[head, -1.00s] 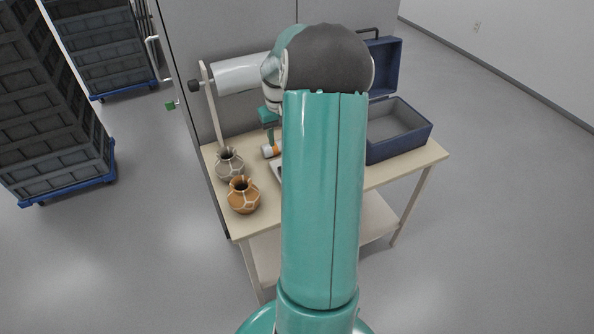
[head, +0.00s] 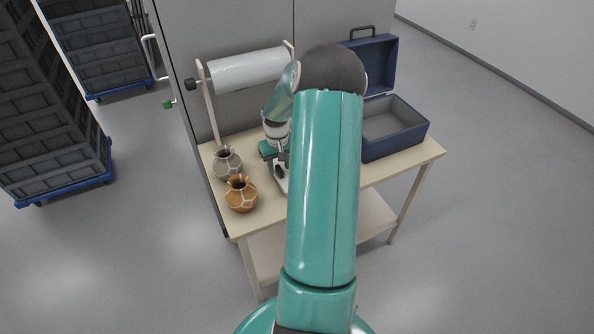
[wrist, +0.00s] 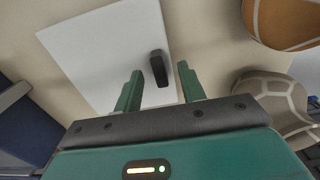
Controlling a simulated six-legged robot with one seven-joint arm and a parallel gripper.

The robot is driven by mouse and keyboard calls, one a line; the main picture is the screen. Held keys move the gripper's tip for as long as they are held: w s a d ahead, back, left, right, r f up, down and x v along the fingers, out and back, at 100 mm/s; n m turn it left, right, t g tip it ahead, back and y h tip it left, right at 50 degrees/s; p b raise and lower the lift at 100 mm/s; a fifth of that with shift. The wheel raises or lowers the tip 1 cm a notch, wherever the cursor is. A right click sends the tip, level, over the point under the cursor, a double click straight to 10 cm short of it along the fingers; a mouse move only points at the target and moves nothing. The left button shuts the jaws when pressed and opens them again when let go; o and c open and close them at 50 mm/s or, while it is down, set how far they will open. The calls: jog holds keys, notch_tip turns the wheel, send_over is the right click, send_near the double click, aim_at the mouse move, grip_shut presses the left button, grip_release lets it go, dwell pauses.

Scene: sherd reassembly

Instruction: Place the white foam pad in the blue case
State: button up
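The white foam pad (wrist: 85,55) lies flat on the table and shows in the wrist view as a white square with a dark upright grip (wrist: 159,70) on it. In the head view only a strip of the pad (head: 281,184) shows beside my arm. My gripper (wrist: 157,76) is open above the pad, its two fingers on either side of the dark grip and apart from it. The blue case (head: 400,146) stands open at the table's right, its lid raised at the back. Its inside looks empty; my arm hides its left part. A blue edge (wrist: 28,130) shows at the wrist view's left.
A grey jar (head: 228,163) and an orange jar (head: 241,195) with pale seams stand at the table's left, close to the pad. A white roll (head: 248,70) on a stand is at the back. The table (head: 400,172) is bare in front of the case.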

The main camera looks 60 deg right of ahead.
jog(key=shift+f, duration=0.6)
jog(key=c, duration=0.9)
grip_shut()
jog(key=shift+r, duration=0.2)
